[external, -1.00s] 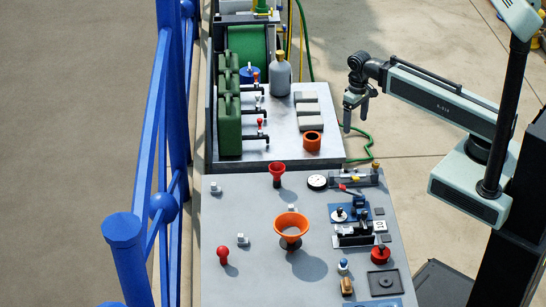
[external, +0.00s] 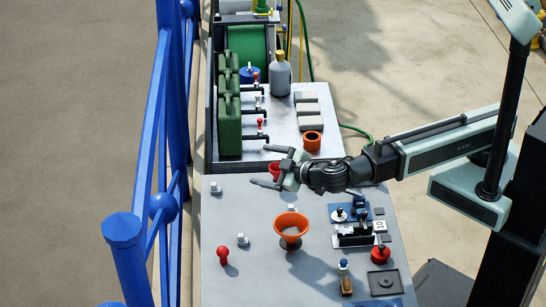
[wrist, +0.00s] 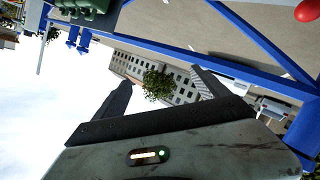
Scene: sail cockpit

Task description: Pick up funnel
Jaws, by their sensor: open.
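A wide orange funnel (external: 291,222) stands mouth up on the grey bench, in the middle of the external view. A smaller red funnel-shaped piece (external: 274,169) stands farther back, partly hidden by my gripper. My gripper (external: 262,166) is open, with its fingers pointing left, and overlaps the red piece in the picture. I cannot tell whether it touches it. My gripper is behind the orange funnel and apart from it. In the wrist view the two dark fingers (wrist: 160,92) are spread with nothing between them; neither funnel is clearly seen there.
Green canisters (external: 228,124) with taps and a grey bottle (external: 281,76) stand on the back bench, beside an orange cup (external: 312,141). A red knob (external: 222,254) is front left; a switch panel (external: 355,232) is right. A blue railing (external: 150,140) runs along the left.

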